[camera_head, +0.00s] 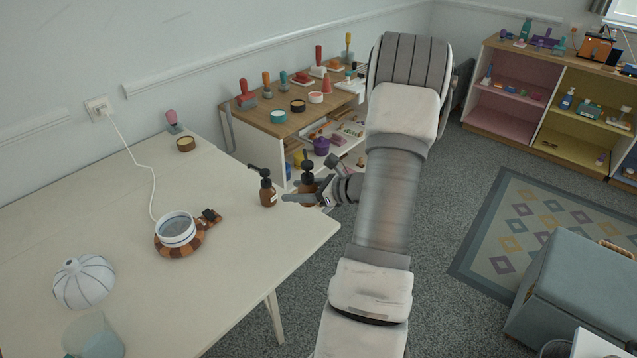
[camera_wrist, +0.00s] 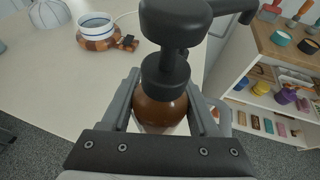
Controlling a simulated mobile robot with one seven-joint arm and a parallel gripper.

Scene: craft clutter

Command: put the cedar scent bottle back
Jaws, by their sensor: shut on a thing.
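Two brown pump bottles with black pump tops show in the head view. One bottle (camera_head: 267,192) stands upright near the right edge of the cream table. The other bottle (camera_head: 307,181) is just right of it, at the table's edge, partly hidden by my gripper (camera_head: 303,196). In the wrist view the held bottle (camera_wrist: 160,108) is upright between the fingers of my gripper (camera_wrist: 161,88), which is shut on its brown body. I cannot read which scent either bottle is, nor tell whether the held bottle touches the table.
On the cream table (camera_head: 110,220) are a round warmer (camera_head: 177,230) with a white cord, a ribbed white dome (camera_head: 83,282), a small brown tin (camera_head: 186,144) and a pink-topped stamp (camera_head: 172,120). A wooden-topped shelf unit (camera_head: 262,117) with stamps and tins stands behind.

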